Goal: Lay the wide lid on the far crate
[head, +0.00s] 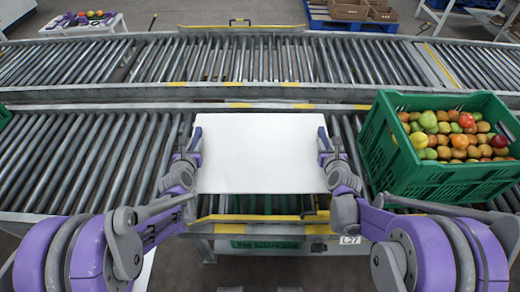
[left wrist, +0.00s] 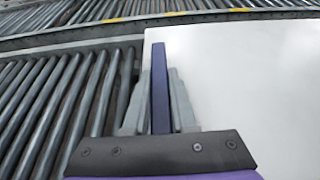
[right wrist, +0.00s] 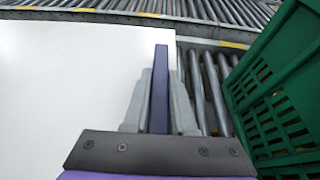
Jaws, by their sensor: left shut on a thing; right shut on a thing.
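The wide lid (head: 260,153) is a flat white panel, held above the near roller conveyor and close to level. My left gripper (head: 194,142) is shut on its left edge, and my right gripper (head: 327,142) is shut on its right edge. The lid fills the right of the left wrist view (left wrist: 250,80) and the left of the right wrist view (right wrist: 80,85). A green crate (head: 385,150) full of mixed fruit stands on the near conveyor to the right, apart from the lid. I cannot tell which crate is the far one. The lid hides what is under it.
The crate's slatted wall (right wrist: 275,100) stands close right of my right gripper. A green crate edge (head: 4,115) shows at far left. Another green crate (head: 265,243) shows below the conveyor's front edge. The back conveyor (head: 220,60) is clear. Cartons (head: 348,10) lie on a blue pallet behind.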

